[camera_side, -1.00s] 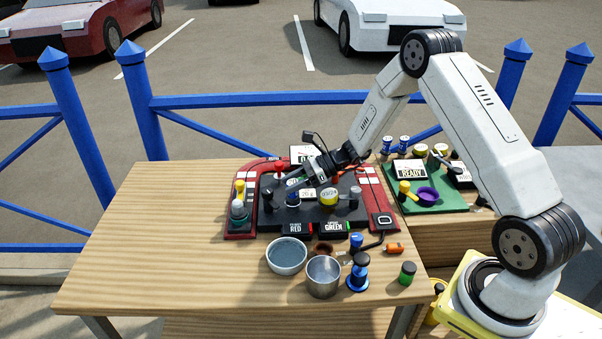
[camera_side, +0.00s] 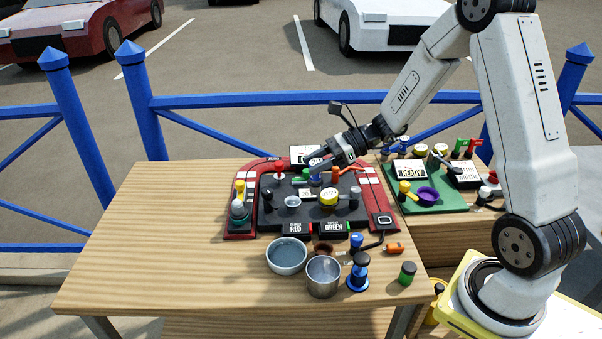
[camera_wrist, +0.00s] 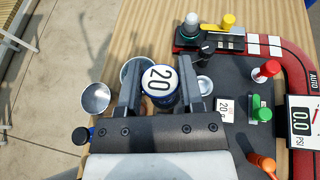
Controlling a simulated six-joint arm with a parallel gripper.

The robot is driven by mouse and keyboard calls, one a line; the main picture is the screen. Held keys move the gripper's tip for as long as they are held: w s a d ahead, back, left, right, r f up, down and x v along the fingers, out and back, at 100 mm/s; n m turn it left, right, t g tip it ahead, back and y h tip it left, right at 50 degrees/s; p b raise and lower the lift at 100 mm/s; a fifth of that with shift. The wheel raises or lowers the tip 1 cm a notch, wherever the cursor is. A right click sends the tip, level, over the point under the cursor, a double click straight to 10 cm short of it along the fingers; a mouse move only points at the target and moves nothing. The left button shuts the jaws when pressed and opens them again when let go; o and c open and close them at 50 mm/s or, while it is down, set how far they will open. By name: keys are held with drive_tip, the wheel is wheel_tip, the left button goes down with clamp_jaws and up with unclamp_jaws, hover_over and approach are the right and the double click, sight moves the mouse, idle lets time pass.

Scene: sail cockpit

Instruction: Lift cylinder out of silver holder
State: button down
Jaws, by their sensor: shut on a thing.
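The cylinder is blue with a white top marked 20 (camera_wrist: 160,80). In the wrist view it sits between the two fingers of my gripper (camera_wrist: 163,92), which is shut on it. In the side view a blue part of the cylinder (camera_side: 316,179) shows below my gripper (camera_side: 316,166), raised above the dark board. The silver holder (camera_side: 293,202) stands on the board, to the left of and below the cylinder in that view, with its opening clear. It also shows in the wrist view (camera_wrist: 204,84), just right of the right finger, apart from the cylinder.
The red-edged dark board (camera_side: 275,217) carries a yellow-topped disc (camera_side: 329,197) and several coloured knobs. A grey bowl (camera_side: 287,256), a metal cup (camera_side: 323,278) and a blue stand (camera_side: 358,275) are in front. A green tray (camera_side: 437,200) lies at the right. The table's left side is bare.

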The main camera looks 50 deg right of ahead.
drive_tip(key=s+r, duration=0.2)
drive_tip(key=s, duration=0.4)
drive_tip(key=shift+a+r, duration=0.25)
drive_tip(key=shift+r, duration=0.1)
